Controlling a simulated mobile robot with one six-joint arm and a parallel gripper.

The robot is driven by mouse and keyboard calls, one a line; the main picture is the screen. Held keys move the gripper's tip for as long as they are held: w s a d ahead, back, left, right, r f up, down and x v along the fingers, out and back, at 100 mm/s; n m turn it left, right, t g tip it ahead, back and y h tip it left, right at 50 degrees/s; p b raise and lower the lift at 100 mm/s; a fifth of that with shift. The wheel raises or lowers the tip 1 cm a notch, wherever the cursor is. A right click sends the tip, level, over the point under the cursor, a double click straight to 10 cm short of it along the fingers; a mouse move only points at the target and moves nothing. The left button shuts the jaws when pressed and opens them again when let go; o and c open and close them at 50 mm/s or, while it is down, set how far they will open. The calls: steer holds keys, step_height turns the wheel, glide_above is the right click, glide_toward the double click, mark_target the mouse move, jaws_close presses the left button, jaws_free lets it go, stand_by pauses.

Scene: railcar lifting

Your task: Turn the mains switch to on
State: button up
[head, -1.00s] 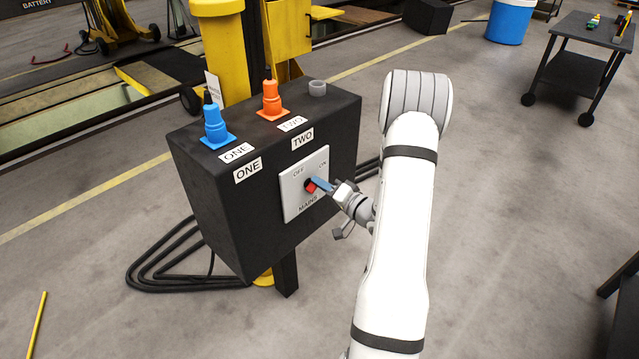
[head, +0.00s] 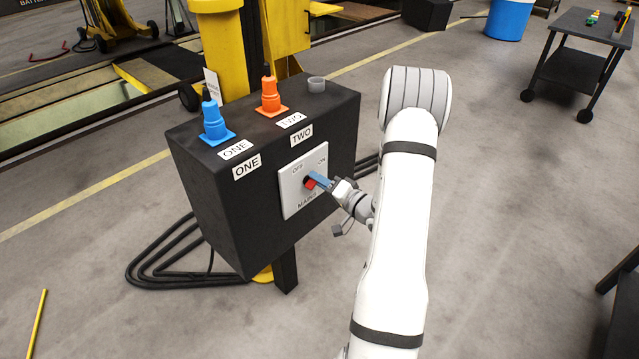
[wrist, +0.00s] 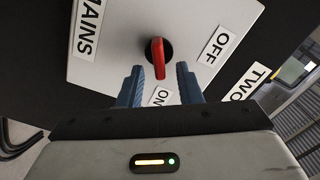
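The mains switch has a red handle (wrist: 158,58) on a black round hub, set in a pale plate (head: 291,199) on the black box. The plate bears OFF, ON and MAINS labels. In the wrist view the handle's near end points toward the ON label (wrist: 162,97), which is partly covered by my gripper; the OFF label (wrist: 216,45) is to the right. My gripper (wrist: 160,70) is open, its blue fingers on either side of the handle's near end, with gaps visible on both sides. In the head view my gripper (head: 319,181) is right at the handle, hiding part of it.
The black box (head: 225,210) carries a blue plug (head: 214,124) labelled ONE, an orange plug (head: 270,98) labelled TWO and a grey ring (head: 317,84). Black cables (head: 160,270) lie on the floor beside it.

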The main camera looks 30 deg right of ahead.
steer(key=v, duration=0.7)
steer(key=shift+s, duration=0.35)
steer(key=shift+d, duration=0.1)
steer(key=w+a+r+n+g+h+p, duration=0.2)
steer(key=r+g+h+p, duration=0.15)
steer(key=r, duration=0.35)
steer(key=w+a+r+n+g+h+p, duration=0.1)
steer(key=a+r+n+g+h+p, duration=0.2)
steer(key=r, duration=0.4)
steer(key=s+a+r+n+g+p, duration=0.1)
steer(key=s+a+r+g, duration=0.1)
steer(key=s+a+r, duration=0.2)
steer(key=s+a+r+n+g+p, duration=0.1)
steer(key=s+a+r+g+p, duration=0.1)
steer(key=s+a, duration=0.4)
steer(key=s+a+r+n+g+p, duration=0.1)
steer(key=s+a+r+g, duration=0.3)
steer(key=s, duration=0.7)
steer(key=shift+s+a+r, duration=0.4)
steer(key=shift+a+r, duration=0.5)
steer(key=shift+a, duration=0.1)
